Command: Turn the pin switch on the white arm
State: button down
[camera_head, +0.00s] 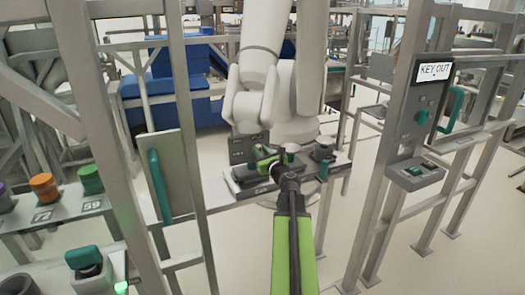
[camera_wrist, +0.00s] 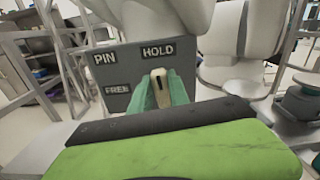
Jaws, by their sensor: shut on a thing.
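The white arm (camera_head: 262,45) stands upright behind the rail in the middle of the head view. Its grey pin panel (camera_head: 243,150) sits low on its front. In the wrist view the panel (camera_wrist: 128,62) carries the labels PIN, HOLD and FREE. The pin switch (camera_wrist: 159,84) is a pale lever that points up, toward HOLD; FREE is to its left. My gripper (camera_wrist: 160,88) has its two teal fingers on either side of the switch, shut on it. In the head view my gripper (camera_head: 268,162) reaches the panel, and the switch itself is hidden there.
A grey shelf (camera_head: 225,190) with dark fittings crosses below the arm. A post with a KEY OUT display (camera_head: 434,70) stands to the right. A frame with a teal handle (camera_head: 159,185) stands left, near colored knobs (camera_head: 44,186). Open floor lies lower right.

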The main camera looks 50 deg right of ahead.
jog(key=shift+w+a+f+n+b, duration=0.1)
jog(key=shift+a+f+n+b, duration=0.2)
jog(key=shift+n, duration=2.45)
jog(key=shift+w+a+f+n+b, duration=0.1)
jog(key=shift+a+f+n+b, duration=0.2)
jog(key=shift+n, duration=2.4)
jog(key=shift+a+f+n+b, duration=0.15)
jog(key=shift+f+n+b, duration=0.25)
jog(key=shift+n, duration=2.65)
jog(key=c, duration=1.2)
grip_release()
jog(key=shift+c, duration=0.2)
